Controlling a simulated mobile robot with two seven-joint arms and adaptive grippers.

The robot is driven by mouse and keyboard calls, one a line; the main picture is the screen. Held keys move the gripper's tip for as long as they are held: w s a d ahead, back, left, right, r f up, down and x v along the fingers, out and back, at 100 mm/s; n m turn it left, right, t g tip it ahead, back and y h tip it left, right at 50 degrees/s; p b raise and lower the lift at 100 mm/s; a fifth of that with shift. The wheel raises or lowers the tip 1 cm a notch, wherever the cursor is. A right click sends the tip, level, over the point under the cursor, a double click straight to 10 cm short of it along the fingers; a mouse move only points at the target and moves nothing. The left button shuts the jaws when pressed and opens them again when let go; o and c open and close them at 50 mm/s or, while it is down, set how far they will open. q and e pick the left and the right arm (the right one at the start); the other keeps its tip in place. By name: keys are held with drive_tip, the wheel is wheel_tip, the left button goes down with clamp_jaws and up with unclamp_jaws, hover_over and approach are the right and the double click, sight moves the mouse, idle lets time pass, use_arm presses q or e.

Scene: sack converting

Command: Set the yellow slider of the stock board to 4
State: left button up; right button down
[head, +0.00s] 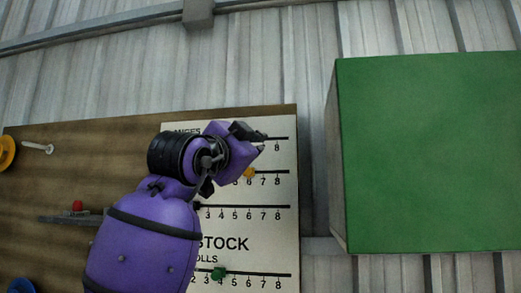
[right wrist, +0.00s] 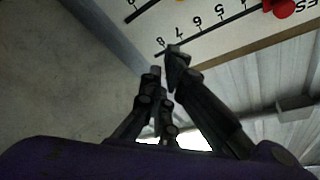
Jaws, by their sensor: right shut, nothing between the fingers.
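The stock board's white panel (head: 245,225) carries several numbered scales. The yellow slider (head: 248,172) sits on the second scale from the top, at about 6. My right gripper (head: 258,142) is shut and empty, in front of the upper part of the panel, just above the yellow slider in the picture. Its arm hides the left part of the upper scales. In the right wrist view, the shut fingertips (right wrist: 166,64) are near the 8 of the top scale, which appears upside down; I cannot tell whether they touch. My left gripper is not in view.
A red slider (right wrist: 283,8) is on the top scale. A green slider (head: 218,272) sits near 4 on the lowest visible scale. A large green-faced box (head: 430,150) stands right of the board. A red knob (head: 78,205) and a pale bolt (head: 38,147) are at the left.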

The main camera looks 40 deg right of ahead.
sight(258, 159)
drive_tip(key=p+x, duration=0.2)
drive_tip(key=x, duration=0.7)
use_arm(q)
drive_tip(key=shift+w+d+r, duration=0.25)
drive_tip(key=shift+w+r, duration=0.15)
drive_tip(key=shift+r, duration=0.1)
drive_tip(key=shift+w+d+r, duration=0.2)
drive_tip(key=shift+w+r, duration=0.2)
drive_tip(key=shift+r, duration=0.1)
use_arm(e)
drive_tip(key=w+f, duration=0.1)
drive_tip(key=w+a+f, duration=0.1)
drive_tip(key=f, duration=0.1)
drive_tip(key=shift+w+a, duration=0.2)
drive_tip(key=shift+a, duration=0.1)
